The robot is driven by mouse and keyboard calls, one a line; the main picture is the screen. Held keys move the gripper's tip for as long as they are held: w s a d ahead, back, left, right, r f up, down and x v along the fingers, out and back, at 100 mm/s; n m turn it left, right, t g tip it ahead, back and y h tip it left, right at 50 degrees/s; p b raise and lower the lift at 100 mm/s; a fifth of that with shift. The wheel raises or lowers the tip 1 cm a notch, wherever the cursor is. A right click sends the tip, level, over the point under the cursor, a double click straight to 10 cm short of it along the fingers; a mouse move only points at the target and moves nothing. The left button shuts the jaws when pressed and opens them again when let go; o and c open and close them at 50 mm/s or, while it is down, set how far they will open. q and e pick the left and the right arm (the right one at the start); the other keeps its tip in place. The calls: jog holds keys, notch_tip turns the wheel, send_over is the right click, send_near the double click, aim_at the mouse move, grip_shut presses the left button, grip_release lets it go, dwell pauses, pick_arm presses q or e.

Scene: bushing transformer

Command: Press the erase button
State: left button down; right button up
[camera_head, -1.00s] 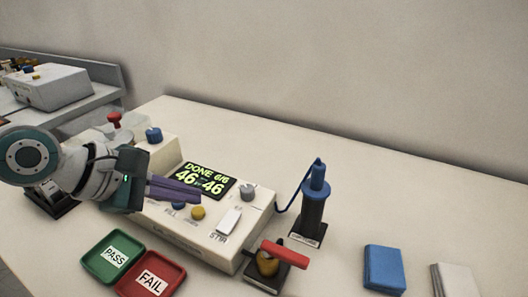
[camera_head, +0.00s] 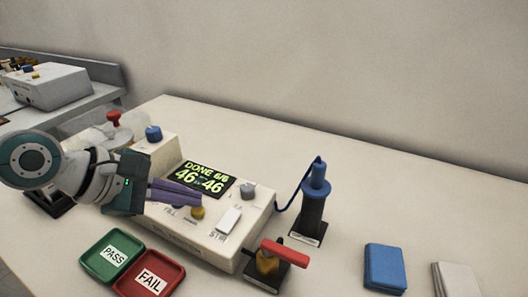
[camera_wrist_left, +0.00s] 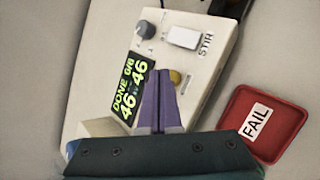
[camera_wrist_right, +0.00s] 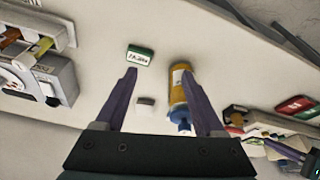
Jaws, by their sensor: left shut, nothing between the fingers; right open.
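The beige tester box (camera_head: 170,237) stands on the table with a lit display (camera_head: 200,180) reading "DONE 6/6" and 46 twice. A round yellow button (camera_head: 198,213) is on its top; its small label is unreadable, so I cannot tell whether it says erase. A white rocker (camera_head: 229,219) marked "STIR" and a grey knob (camera_head: 248,191) are farther right. My left gripper (camera_head: 200,197) is shut and empty, its tips just above or beside the yellow button, also seen in the left wrist view (camera_wrist_left: 175,77). Contact is unclear. My right gripper (camera_wrist_right: 159,73) is open and empty.
Green PASS (camera_head: 91,268) and red FAIL (camera_head: 178,286) trays lie in front of the box. A red-handled device (camera_head: 285,252) and a blue-topped probe in a stand (camera_head: 315,190) are to its right. Blue (camera_head: 384,267) and white pads lie farther right. The back right table is clear.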

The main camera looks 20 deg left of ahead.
aim_at(192, 216)
pick_arm(q)
jog(key=shift+f+b, duration=0.3)
jog(key=shift+f, duration=0.2)
dwell(0.6)
jog(key=shift+r, duration=0.1)
jog(key=shift+r+p, duration=0.85)
jog(key=shift+p, duration=0.3)
notch_tip(192, 216, up, 5)
jog(key=p, duration=0.5)
jog(key=shift+p, duration=0.3)
